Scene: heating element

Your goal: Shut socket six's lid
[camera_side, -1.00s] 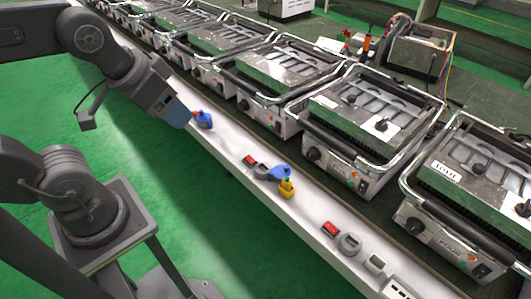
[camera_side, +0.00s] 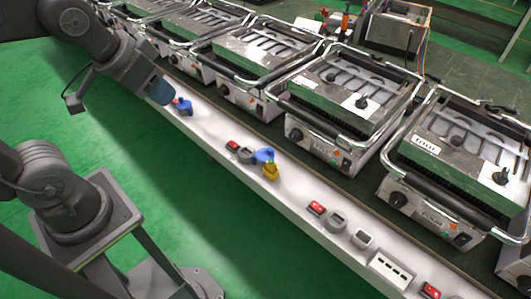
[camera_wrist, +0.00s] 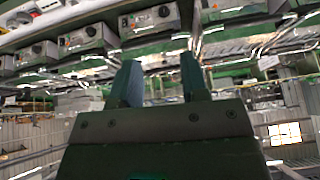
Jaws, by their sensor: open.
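A white rail (camera_side: 295,193) carries the sockets. A blue lid (camera_side: 183,107) stands up beside a red switch at the rail's far part. Another blue lid (camera_side: 263,156) stands up at a round grey socket (camera_side: 245,155), with a yellow plug (camera_side: 270,171) right beside it. I cannot read socket numbers, so I cannot tell which is socket six. My gripper (camera_side: 162,93) is just left of the far blue lid in the side view; contact cannot be made out. The wrist view shows my gripper's two blue fingers (camera_wrist: 160,82) apart, with nothing between them.
Several contact grills, such as the near one (camera_side: 340,105), line the bench right behind the rail. A grey socket (camera_side: 336,222), a rocker switch (camera_side: 317,208) and a white outlet block (camera_side: 391,270) sit on the rail's near part. Green floor (camera_side: 185,170) lies open in front.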

